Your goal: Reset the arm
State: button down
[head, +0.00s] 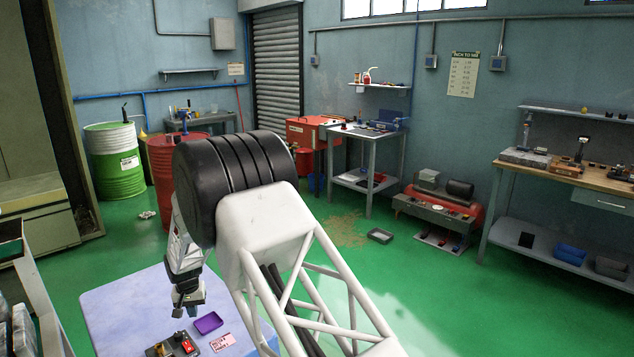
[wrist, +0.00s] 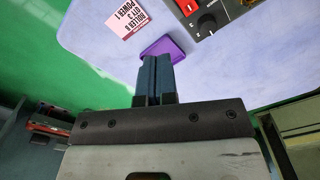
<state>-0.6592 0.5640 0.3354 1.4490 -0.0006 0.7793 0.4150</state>
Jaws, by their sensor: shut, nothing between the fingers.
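My gripper (wrist: 154,78) is shut and empty, its two dark blue fingers side by side in the wrist view. In the head view my gripper (head: 178,311) hangs over the pale blue tabletop (head: 120,310). A purple tray (wrist: 167,46) lies just beyond the fingertips in the wrist view, partly hidden by them. It also shows in the head view (head: 208,323), to the right of the gripper. My white truss arm with its black ribbed joint fills the middle of the head view and hides part of the table.
A pink label card (head: 222,342) and a control box with a red switch (head: 186,345) lie on the table near the tray. A green drum (head: 115,165) and a red drum (head: 160,160) stand behind. A workbench (head: 560,172) is at right. The green floor between is mostly open.

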jog(key=s+d+r, duration=0.3)
jog(key=d+r, duration=1.6)
jog(key=d, duration=0.1)
jog(key=s+d+r+m+t, duration=0.1)
jog(key=s+d+r, duration=0.35)
jog(key=d, duration=0.35)
jog(key=s+d+r, duration=0.4)
jog(key=d+r, duration=0.2)
jog(key=d, duration=0.2)
jog(key=s+d+r, duration=0.1)
jog(key=s+d, duration=0.6)
jog(key=s, duration=0.4)
jog(key=s+d+r+m+t, duration=0.1)
jog(key=s+d+r, duration=0.1)
jog(key=s+d, duration=0.6)
jog(key=s+d+r+m, duration=0.1)
jog(key=s+d, duration=0.7)
jog(key=s, duration=0.7)
jog(key=shift+s+r, duration=0.15)
jog(key=shift+s, duration=0.2)
jog(key=shift+w, duration=0.1)
